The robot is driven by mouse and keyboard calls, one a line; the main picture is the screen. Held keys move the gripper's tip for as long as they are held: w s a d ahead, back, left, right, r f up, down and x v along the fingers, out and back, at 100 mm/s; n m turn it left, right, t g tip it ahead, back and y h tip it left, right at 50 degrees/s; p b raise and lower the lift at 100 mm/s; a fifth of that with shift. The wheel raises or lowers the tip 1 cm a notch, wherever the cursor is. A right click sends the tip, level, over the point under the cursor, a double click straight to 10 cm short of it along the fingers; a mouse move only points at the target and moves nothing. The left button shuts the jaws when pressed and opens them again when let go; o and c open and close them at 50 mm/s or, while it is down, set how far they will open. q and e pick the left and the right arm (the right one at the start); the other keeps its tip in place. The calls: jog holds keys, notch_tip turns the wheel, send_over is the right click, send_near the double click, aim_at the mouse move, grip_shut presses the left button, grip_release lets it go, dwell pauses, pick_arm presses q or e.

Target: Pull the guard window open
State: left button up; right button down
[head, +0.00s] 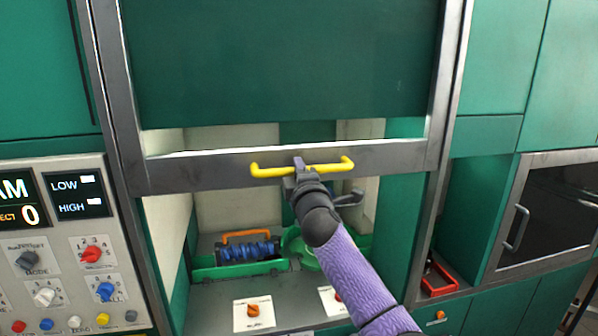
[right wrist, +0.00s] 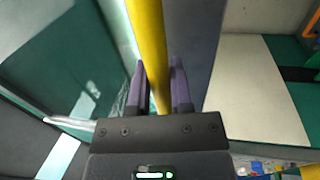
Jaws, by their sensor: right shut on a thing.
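The guard window is a metal frame (head: 205,173) around a clear pane, in front of a green cabinet bay. A yellow bar handle (head: 330,168) runs along its lower rail. The window stands raised, with the bay open below the rail. My right gripper (head: 300,170) is shut on the middle of the handle. In the right wrist view, the purple fingers (right wrist: 160,85) sit on both sides of the yellow handle (right wrist: 150,40). My left gripper is not in view.
Inside the bay are a blue coiled part (head: 247,252) with an orange handle and a green round fixture (head: 303,250). A control panel (head: 70,240) with knobs stands at the left. A red tray (head: 439,279) sits in an open nook at the right.

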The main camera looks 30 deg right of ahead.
jog(key=c, duration=0.5)
grip_release()
jog(key=shift+c, duration=0.2)
jog(key=b+v, duration=0.2)
jog(key=v, duration=0.8)
